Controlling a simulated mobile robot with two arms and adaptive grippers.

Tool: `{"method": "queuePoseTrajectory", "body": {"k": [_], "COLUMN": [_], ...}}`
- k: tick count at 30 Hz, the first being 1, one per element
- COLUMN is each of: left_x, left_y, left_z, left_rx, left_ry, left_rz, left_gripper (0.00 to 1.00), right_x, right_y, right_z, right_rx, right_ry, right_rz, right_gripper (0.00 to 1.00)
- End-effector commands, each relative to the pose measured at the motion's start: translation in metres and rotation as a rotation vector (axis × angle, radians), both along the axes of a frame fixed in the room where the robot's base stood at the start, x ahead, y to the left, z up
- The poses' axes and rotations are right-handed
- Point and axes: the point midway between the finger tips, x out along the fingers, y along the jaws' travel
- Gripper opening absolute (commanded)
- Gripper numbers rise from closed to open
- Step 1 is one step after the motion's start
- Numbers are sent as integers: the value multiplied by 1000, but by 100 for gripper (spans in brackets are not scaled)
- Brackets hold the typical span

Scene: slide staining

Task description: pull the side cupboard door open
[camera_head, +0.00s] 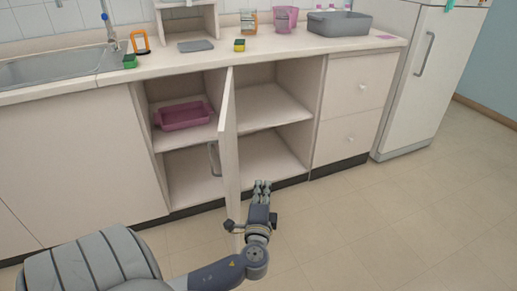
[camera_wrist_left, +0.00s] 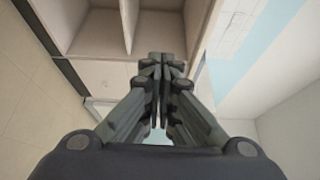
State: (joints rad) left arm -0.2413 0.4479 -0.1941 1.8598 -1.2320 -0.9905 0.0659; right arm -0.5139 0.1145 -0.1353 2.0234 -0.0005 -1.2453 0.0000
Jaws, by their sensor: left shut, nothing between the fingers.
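The side cupboard door (camera_head: 228,150) stands swung far out from the cabinet front, seen nearly edge-on in the head view. Its metal handle (camera_head: 214,158) is on the door's left face. The open cupboard behind shows shelves (camera_head: 268,108) on both sides of the door. My left gripper (camera_head: 262,185) is low, just right of the door, in front of the right-hand compartment. It is shut and empty, and is not on the handle. In the left wrist view its closed fingers (camera_wrist_left: 160,65) point toward the cupboard's interior. My right gripper is not in view.
A pink tray (camera_head: 184,115) lies on the left shelf. Drawers (camera_head: 352,105) and a white fridge (camera_head: 425,75) stand to the right. The counter holds a grey bin (camera_head: 339,23), sponges and cups. The floor (camera_head: 380,230) at right is clear.

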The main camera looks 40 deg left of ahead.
Motion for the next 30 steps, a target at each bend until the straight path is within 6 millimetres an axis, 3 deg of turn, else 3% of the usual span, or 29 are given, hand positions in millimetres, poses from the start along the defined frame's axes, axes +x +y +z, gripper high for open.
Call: {"method": "queuePoseTrajectory", "body": {"k": [15,21,30], "left_x": [-75,-88,-90], "left_y": [-40,-47,-47], "left_z": [-2,-1,-4], "left_rx": [-2,0,-13], "left_ry": [5,4,8], "left_rz": [0,0,5], "left_gripper": [0,0,0], "right_x": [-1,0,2], "right_y": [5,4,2], "right_z": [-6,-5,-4], "right_rx": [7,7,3], "right_ry": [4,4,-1], "right_rz": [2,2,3], "right_gripper": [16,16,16]}}
